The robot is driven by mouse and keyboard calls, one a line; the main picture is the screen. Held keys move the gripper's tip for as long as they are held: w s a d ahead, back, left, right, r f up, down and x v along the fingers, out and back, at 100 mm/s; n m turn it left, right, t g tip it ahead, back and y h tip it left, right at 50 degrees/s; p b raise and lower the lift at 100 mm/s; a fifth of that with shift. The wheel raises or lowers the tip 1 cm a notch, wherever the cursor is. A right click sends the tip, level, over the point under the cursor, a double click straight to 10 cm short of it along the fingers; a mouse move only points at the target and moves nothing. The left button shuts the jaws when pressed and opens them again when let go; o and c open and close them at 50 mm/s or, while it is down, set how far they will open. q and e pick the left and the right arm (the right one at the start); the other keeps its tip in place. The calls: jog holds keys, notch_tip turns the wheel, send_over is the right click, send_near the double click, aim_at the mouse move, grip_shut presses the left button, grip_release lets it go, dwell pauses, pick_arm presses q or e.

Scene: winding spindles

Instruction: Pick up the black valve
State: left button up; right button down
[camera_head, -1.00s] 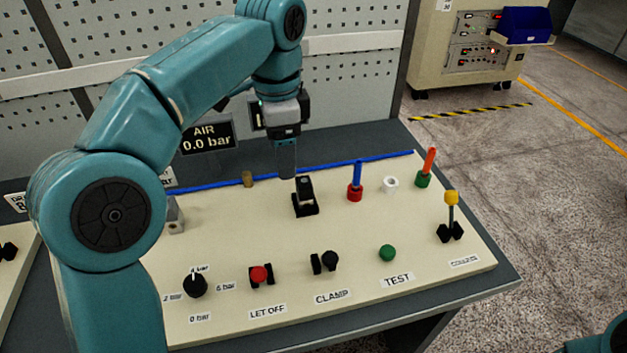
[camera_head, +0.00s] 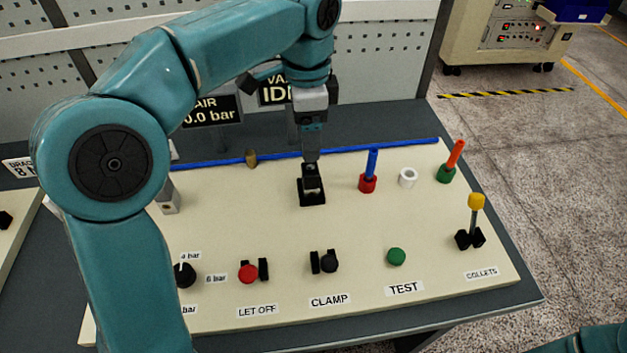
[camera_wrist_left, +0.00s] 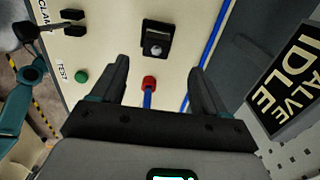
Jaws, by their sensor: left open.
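The thing that best fits the black valve (camera_head: 312,190) is a small black block on a black base with a grey part on it, standing on the cream panel. In the wrist view the valve (camera_wrist_left: 157,36) shows from above with a round silvery part. My left gripper (camera_head: 311,155) points down just above and behind it in the head view, and its fingertips look narrow from this side. In the wrist view my left gripper's fingers (camera_wrist_left: 160,75) are spread apart with nothing held. My right gripper is not in view; only part of my right arm shows.
Right of the valve stand a blue rod in a red collar (camera_head: 368,182), a white ring (camera_head: 408,177) and an orange rod in a green collar (camera_head: 446,173). A yellow-knobbed lever (camera_head: 476,203) stands at the right. Knobs and a green button (camera_head: 396,257) line the front.

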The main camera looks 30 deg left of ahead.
aim_at(310, 167)
pick_arm(q)
jog(key=f, duration=0.3)
jog(key=f+b, duration=0.1)
jog(key=f, duration=0.1)
jog(key=shift+s, duration=0.3)
jog(key=shift+w+f, duration=0.15)
jog(key=shift+f, duration=0.45)
jog(key=f, duration=0.4)
jog(key=shift+w+d+f+b, duration=0.1)
jog(key=shift+d+f+b, duration=0.15)
jog(key=shift+f+b, duration=0.15)
jog(key=shift+r, duration=0.1)
